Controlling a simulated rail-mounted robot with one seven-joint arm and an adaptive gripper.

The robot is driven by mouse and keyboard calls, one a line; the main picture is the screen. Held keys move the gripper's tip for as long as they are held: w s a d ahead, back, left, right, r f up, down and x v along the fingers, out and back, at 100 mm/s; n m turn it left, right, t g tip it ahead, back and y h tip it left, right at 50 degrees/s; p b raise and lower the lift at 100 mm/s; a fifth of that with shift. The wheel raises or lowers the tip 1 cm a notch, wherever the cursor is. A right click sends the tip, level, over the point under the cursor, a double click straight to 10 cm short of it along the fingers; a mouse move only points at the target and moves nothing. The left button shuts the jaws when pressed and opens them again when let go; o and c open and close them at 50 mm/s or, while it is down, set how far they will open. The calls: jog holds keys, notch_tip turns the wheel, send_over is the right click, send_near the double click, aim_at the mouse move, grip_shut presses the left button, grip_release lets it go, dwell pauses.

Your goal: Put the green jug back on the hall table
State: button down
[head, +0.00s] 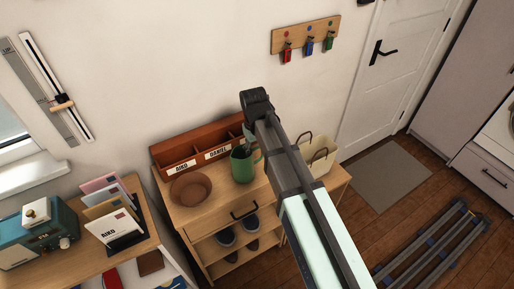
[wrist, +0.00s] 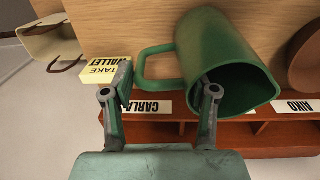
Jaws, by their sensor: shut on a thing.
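The green jug (head: 242,168) appears upright at the top of the wooden hall table (head: 213,216), in front of the brown organizer. In the wrist view the jug (wrist: 205,42) shows its open mouth and its handle toward the left. My gripper (wrist: 162,88) is shut on the jug, with its fingers apart. One fingertip is at the jug's mouth and the other is beyond the handle. In the head view my arm hides most of the gripper. I cannot tell whether the jug's base touches the tabletop.
A brown bowl (head: 190,190) stands left of the jug. The labelled organizer (head: 196,152) runs behind them. A cream bag (head: 322,157) is at the right. Shoes (head: 226,237) sit on the lower shelf.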

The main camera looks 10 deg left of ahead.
jog(key=shift+f, duration=0.25)
jog(key=shift+c, duration=1.6)
grip_release()
notch_tip(320, 180, up, 12)
jog(key=b, duration=0.4)
jog(key=shift+s+a+r, duration=0.15)
jog(key=shift+s+a, duration=0.05)
